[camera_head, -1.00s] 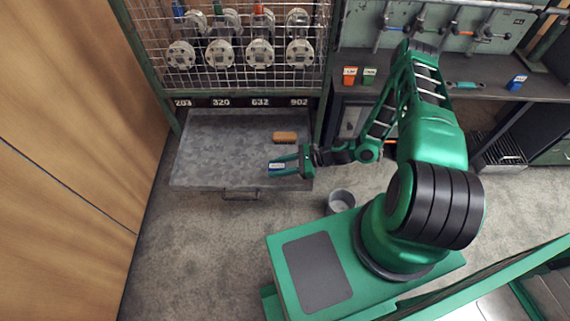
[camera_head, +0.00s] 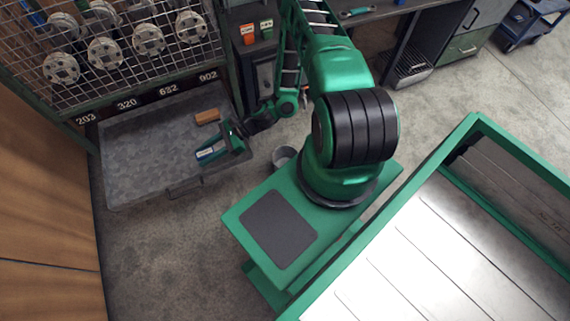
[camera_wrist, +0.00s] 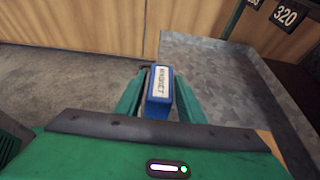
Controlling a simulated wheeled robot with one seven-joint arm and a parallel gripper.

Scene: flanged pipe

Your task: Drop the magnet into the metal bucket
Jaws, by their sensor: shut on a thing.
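The magnet (camera_wrist: 159,92) is a blue block with a white label reading MAGNET. In the wrist view it sits between the two green fingers of my gripper (camera_wrist: 158,95), which is shut on it. In the head view my gripper (camera_head: 213,150) holds the magnet (camera_head: 205,153) over the right front part of the grey metal drawer. The metal bucket (camera_head: 283,156) is a small grey round pail on the floor, right of the drawer and my gripper, close to my base. Its inside is only partly visible.
The pulled-out drawer (camera_head: 135,165) holds an orange-brown block (camera_head: 207,116) behind my gripper. A wire-mesh cage with flanged pipes (camera_head: 105,50) stands above it. Orange and green boxes (camera_head: 247,33) sit on the workbench. A large green-framed bin (camera_head: 440,250) fills the right front.

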